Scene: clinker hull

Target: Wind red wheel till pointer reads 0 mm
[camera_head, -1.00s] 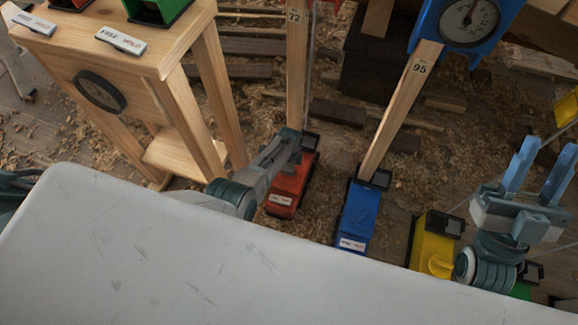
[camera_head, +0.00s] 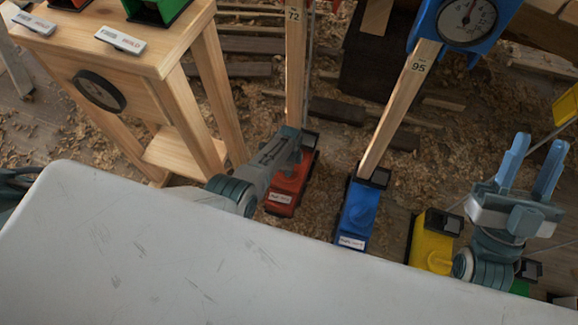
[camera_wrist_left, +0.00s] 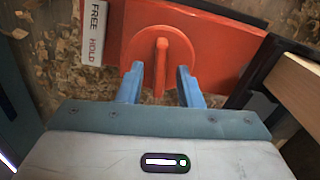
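The red wheel (camera_wrist_left: 178,38) is a round disc with a raised bar handle (camera_wrist_left: 161,68), on a red unit in the left wrist view. My left gripper (camera_wrist_left: 159,84) is open, one blue finger on each side of the handle's lower end, with gaps visible. In the head view the red unit (camera_head: 288,190) stands at the foot of a wooden post marked 72; my left wrist hides its upper part and the wheel. No pointer for the red unit is in view. My right gripper (camera_head: 531,165) is open and empty at the right, fingers up.
A blue unit (camera_head: 357,212) stands right of the red one, its post marked 95 with a dial (camera_head: 467,20) on top. A yellow unit (camera_head: 434,240) is further right. A FREE/HOLD label (camera_wrist_left: 93,32) is beside the wheel. A wooden stand (camera_head: 180,50) is at left.

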